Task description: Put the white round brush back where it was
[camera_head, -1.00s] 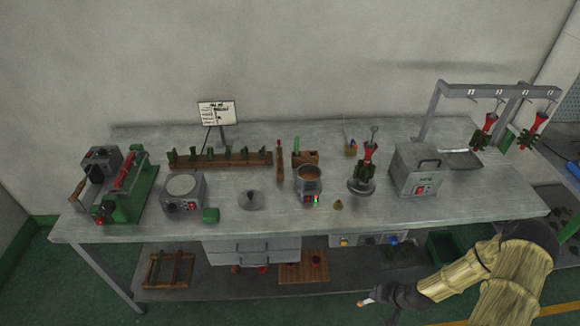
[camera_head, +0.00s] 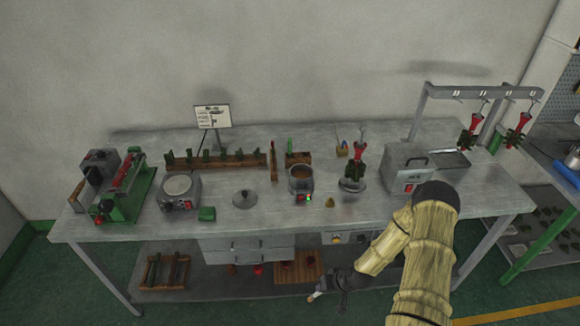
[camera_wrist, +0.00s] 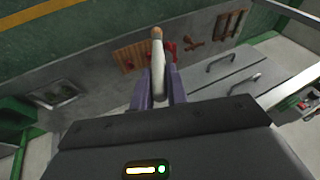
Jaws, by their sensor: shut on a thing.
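My gripper (camera_wrist: 159,95) is shut on the white round brush (camera_wrist: 159,75). The brush sticks out from between the purple-grey fingers, with a brown tip at its far end. In the head view my gripper (camera_head: 326,290) is low, in front of the bench's lower shelf, and the brush (camera_head: 315,296) shows as a small pale piece at its left. The brush is off every surface. The part between the fingers is hidden.
The lower shelf (camera_head: 185,300) holds a wooden rack (camera_head: 165,272) and a wooden board (camera_head: 300,267) with red items. Drawers (camera_head: 250,247) hang above it. The bench top (camera_head: 240,225) carries several devices. A second table (camera_head: 555,155) stands right.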

